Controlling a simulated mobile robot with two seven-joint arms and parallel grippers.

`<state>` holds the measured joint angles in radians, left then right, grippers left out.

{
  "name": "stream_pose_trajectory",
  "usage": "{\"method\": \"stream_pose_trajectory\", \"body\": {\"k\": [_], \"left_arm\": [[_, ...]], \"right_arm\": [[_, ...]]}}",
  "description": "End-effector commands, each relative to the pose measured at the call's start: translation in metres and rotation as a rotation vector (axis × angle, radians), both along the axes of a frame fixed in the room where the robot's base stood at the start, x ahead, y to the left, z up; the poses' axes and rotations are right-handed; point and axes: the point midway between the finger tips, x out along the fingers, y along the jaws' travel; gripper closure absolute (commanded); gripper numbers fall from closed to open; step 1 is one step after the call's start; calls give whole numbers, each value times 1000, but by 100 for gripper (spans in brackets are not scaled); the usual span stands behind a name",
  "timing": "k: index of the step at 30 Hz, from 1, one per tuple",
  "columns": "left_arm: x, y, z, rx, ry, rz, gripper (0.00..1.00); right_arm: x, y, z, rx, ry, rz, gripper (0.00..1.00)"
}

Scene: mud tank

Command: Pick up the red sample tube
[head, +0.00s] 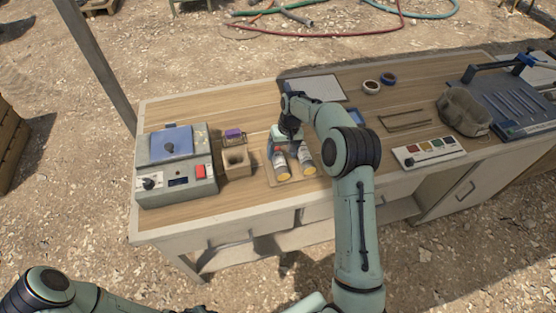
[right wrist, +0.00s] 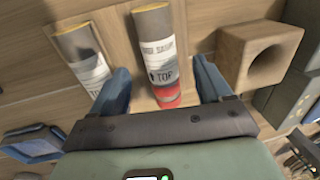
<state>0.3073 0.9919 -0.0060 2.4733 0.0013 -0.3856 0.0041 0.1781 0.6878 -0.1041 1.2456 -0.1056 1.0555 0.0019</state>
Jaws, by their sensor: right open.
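The red sample tube (right wrist: 158,48) lies on its side, with a white printed label, a red end near my gripper and a tan far end. In the head view it appears as the left tube (head: 279,163) of two on a wooden board (head: 290,178). My right gripper (right wrist: 163,90) is open over it. Its two blue fingers stand either side of the red end, with gaps visible. A second labelled tube (right wrist: 82,55) lies beside it, outside the fingers; its near end is partly hidden. In the head view my right gripper (head: 284,143) covers the tubes' far ends. My left gripper is out of view.
A wooden block with a hole (head: 237,164) stands left of the tubes, also seen in the wrist view (right wrist: 262,55). A grey control box (head: 176,172) is further left.

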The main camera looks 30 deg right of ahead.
Motion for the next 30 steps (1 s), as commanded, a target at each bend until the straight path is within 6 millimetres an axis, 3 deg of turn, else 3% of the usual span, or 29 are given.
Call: {"method": "stream_pose_trajectory", "body": {"k": [9, 18, 20, 25, 26, 30], "left_arm": [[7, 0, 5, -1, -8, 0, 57], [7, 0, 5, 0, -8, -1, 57], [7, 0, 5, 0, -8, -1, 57], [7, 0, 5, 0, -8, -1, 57], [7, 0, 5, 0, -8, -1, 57], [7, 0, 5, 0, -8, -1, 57]], "right_arm": [[6, 5, -42, 0, 1, 0, 22], [6, 6, -48, 0, 1, 0, 22], [6, 6, -48, 0, 1, 0, 38], [6, 6, -48, 0, 1, 0, 94], [6, 6, -48, 0, 0, 0, 100], [7, 6, -47, 0, -2, 0, 100]]}}
